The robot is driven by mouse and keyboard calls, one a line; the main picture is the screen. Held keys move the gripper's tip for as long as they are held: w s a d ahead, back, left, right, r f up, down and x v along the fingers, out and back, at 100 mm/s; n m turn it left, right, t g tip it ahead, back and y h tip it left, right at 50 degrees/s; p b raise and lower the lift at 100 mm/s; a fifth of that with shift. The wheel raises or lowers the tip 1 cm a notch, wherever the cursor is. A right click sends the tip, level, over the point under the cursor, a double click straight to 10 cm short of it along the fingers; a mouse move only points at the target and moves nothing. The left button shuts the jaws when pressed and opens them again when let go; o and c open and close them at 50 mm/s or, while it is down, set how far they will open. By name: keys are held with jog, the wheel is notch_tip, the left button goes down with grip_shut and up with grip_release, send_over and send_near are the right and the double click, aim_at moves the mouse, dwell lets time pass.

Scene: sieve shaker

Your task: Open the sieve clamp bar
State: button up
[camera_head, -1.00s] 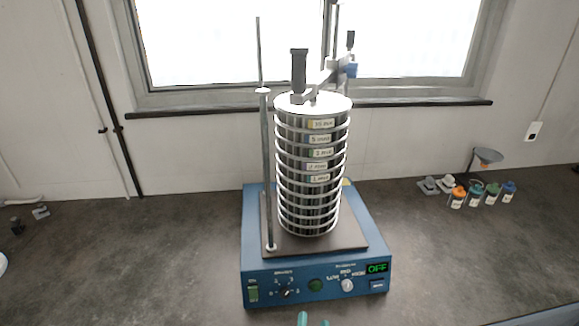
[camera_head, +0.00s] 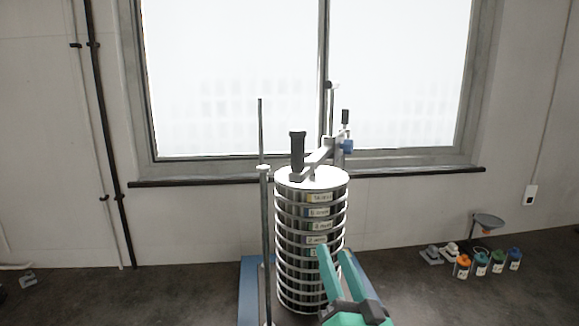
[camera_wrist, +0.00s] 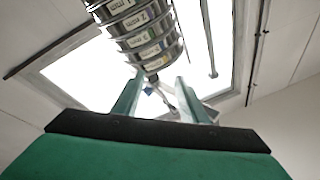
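The sieve clamp bar (camera_head: 321,156) lies across the top of the sieve stack (camera_head: 312,236), with a black upright handle (camera_head: 297,150) at its near left end. Its far right end meets a rear post with a blue part (camera_head: 346,147). The bar is turned away from the left rod (camera_head: 264,220), which stands free of it. My gripper (camera_head: 334,250) is in front of the stack's lower right, well below the bar, with its two teal fingers apart and nothing between them. In the wrist view the open fingers (camera_wrist: 156,97) point up toward the stack (camera_wrist: 143,32).
The stack stands on a blue shaker base (camera_head: 249,285), partly out of view. A window is behind.

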notch_tip(320, 180, up, 13)
jog(key=s+a+n+g+y, duration=0.1)
jog(key=s+n+g+y, duration=0.1)
jog(key=n+y, duration=0.15)
jog(key=n+g, duration=0.2)
jog(key=n, duration=0.3)
send_near(301, 145)
jog(key=x, duration=0.3)
jog(key=shift+w+a+r+g+h, duration=0.4)
jog(key=shift+w+r+g+h, duration=0.05)
jog(key=shift+w+g, duration=0.1)
jog(key=x, duration=1)
jog(key=shift+w, duration=0.3)
jog(key=shift+a, duration=0.1)
grip_shut()
